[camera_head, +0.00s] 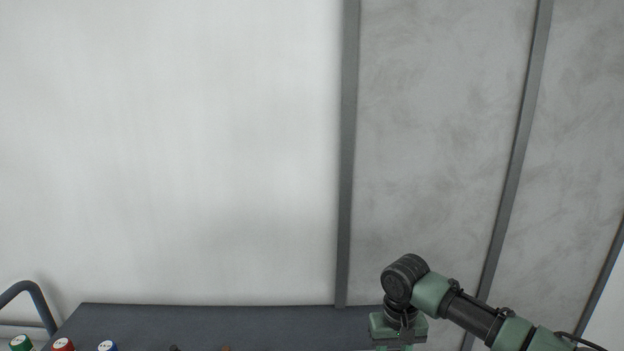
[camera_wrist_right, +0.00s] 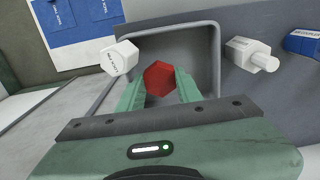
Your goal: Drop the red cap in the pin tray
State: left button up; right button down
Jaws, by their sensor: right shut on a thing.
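The red cap (camera_wrist_right: 159,78) is a six-sided red piece between the fingertips of my right gripper (camera_wrist_right: 159,86) in the right wrist view. The gripper is shut on it. Beyond and around the cap lies a grey tray (camera_wrist_right: 216,58) with a raised rim, likely the pin tray. The cap appears over its near part, and its height above the floor of the tray is hard to judge. In the head view my right wrist shows at the bottom right, with the fingertips cut off. My left gripper is in neither view.
A white fitting (camera_wrist_right: 119,57) lies left of the tray, another white fitting (camera_wrist_right: 250,54) and a blue one (camera_wrist_right: 303,43) to its right.

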jog(key=c, duration=0.9)
grip_release()
notch_tip(320, 180, up, 7)
jog(key=shift+f+b, duration=0.1)
jog(key=shift+b, duration=0.9)
jog(key=shift+r, duration=0.55)
